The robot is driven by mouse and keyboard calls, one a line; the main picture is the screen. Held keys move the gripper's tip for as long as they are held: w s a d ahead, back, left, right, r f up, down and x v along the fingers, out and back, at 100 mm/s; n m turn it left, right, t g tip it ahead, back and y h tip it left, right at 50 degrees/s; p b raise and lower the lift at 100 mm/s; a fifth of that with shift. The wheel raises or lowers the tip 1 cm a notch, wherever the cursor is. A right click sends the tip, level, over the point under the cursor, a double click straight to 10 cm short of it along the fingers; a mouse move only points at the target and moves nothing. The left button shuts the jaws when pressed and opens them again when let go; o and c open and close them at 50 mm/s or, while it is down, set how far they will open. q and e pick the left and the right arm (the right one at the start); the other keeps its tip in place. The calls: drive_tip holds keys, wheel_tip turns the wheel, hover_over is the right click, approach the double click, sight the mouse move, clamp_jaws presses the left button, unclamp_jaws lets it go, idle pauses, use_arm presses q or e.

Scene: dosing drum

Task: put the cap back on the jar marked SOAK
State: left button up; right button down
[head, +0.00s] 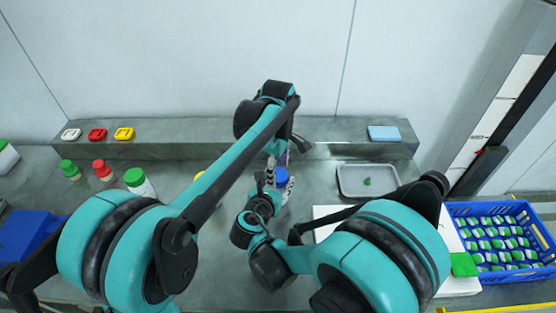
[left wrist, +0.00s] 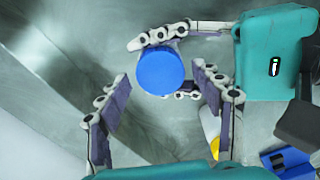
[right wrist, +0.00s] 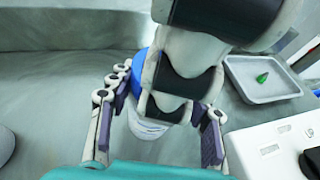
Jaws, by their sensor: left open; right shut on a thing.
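A white jar (right wrist: 148,122) with a blue cap (right wrist: 139,72) stands on the grey bench; no marking is readable on it. The cap shows from above in the left wrist view (left wrist: 160,70) and seems to sit on the jar's top. My right gripper (right wrist: 160,98) is shut around the jar's body, with a finger on each side. My left gripper (left wrist: 162,78) is open, with its fingers apart on both sides of the cap. It hides part of the jar and cap in the right wrist view. In the head view (head: 281,176) the cap is partly covered by my grippers.
A yellow-capped jar (left wrist: 213,145) is close by. Green-capped (head: 135,178) and red-capped (head: 102,169) containers stand left. A grey tray (head: 348,188) with a green item (head: 367,181) and a blue crate (head: 536,233) of containers are right. A raised ledge (head: 220,131) runs behind.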

use_arm(q)
drive_tip(key=shift+f, duration=0.6)
drive_tip(key=c, duration=1.2)
drive_tip(key=m, duration=0.3)
drive_tip(key=o, duration=1.3)
